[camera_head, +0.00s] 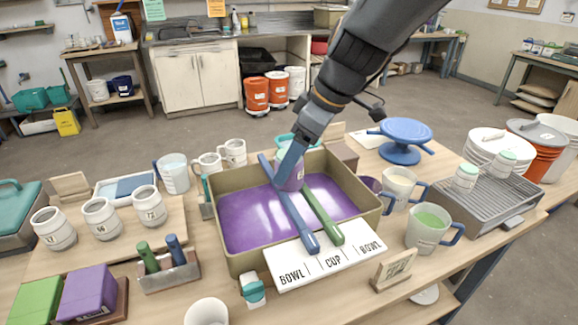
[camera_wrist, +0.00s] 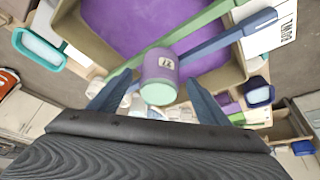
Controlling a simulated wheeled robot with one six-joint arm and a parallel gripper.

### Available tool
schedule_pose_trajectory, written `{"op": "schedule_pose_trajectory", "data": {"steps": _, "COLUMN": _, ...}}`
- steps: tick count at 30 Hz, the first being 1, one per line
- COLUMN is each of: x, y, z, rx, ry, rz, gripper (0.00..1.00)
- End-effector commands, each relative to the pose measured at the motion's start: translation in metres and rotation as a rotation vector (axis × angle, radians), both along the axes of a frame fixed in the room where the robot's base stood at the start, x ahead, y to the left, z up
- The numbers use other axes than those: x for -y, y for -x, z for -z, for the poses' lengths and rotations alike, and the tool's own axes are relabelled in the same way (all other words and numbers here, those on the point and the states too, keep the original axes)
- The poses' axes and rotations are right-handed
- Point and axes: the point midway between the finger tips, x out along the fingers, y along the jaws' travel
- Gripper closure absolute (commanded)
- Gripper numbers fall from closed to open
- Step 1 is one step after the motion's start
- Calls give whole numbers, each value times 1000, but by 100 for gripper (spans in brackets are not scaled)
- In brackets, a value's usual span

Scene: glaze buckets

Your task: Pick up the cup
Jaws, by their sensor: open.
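A purple cup (camera_head: 291,178) with a pale mint end and a small label sits over the tan basin (camera_head: 243,263), at the far part of the blue and green bars. In the wrist view the cup (camera_wrist: 160,70) is in the middle, its mint end towards me. My gripper (camera_head: 287,168) is at the cup, coming down from above right. In the wrist view my gripper (camera_wrist: 158,92) is open, with one blue finger on each side of the cup and visible gaps between. The gripper hides part of the cup in the head view.
A blue bar (camera_head: 299,222) and a green bar (camera_head: 322,215) cross the basin of purple glaze to a BOWL/CUP/BOWL card (camera_head: 330,262). White mugs (camera_head: 100,219) stand at left; a green-filled mug (camera_head: 428,228) and a drying rack (camera_head: 484,200) at right. The bench is crowded.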

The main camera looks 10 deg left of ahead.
Motion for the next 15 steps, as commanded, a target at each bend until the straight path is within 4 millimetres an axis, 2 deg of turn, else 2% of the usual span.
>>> {"op": "schedule_pose_trajectory", "data": {"steps": 6, "x": -9, "y": -2, "z": 20, "rx": -2, "ry": 1, "rz": 1, "gripper": 30}}
{"op": "schedule_pose_trajectory", "data": {"steps": 15, "x": -10, "y": -3, "z": 23, "rx": 1, "ry": 0, "rz": 0, "gripper": 31}}
